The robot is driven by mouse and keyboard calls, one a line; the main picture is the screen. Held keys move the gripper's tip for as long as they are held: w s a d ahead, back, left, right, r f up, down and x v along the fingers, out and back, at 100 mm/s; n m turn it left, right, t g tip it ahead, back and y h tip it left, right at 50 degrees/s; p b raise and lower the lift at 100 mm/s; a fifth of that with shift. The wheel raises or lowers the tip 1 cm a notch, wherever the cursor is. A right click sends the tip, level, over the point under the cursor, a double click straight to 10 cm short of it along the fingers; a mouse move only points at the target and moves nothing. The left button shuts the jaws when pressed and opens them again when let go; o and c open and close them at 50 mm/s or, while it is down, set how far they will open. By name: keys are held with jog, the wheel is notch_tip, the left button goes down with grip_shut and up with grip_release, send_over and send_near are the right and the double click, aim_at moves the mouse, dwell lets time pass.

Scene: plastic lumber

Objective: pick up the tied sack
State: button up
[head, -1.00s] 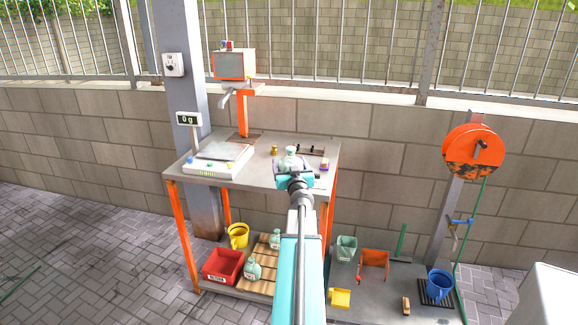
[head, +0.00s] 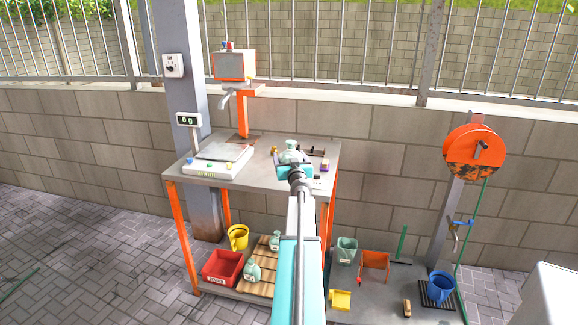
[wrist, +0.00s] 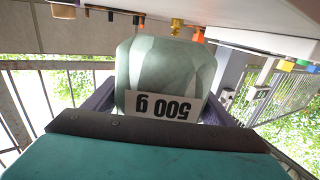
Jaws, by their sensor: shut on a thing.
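The tied sack (head: 291,146) is pale green and shows above the workbench's right half in the head view. In the wrist view the sack (wrist: 165,72) fills the middle, with a white label reading "500 g" upside down. My gripper (head: 293,161) is shut on the sack, with one dark finger on each side of it. The sack's lower part is hidden behind my gripper in the head view. I cannot tell for sure whether it touches the bench top.
The workbench (head: 250,181) carries a scale (head: 218,160) reading 0 g at left, and small items right of the sack. Below are a red bin (head: 222,267), a yellow bucket (head: 238,237) and two similar sacks (head: 253,271). An orange reel (head: 474,151) hangs at right.

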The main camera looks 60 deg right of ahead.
jog(key=shift+w+d+f+b, duration=0.15)
jog(key=shift+d+f+b, duration=0.05)
jog(key=shift+f+b, duration=0.65)
jog(key=shift+w+d+f+b, duration=0.15)
jog(key=shift+f+b, duration=0.45)
jog(key=shift+f, duration=0.3)
jog(key=shift+f, duration=0.1)
jog(key=o, duration=1.5)
jog(key=shift+s, duration=0.1)
jog(key=shift+p+v, duration=0.8)
jog(key=shift+v, duration=5.25)
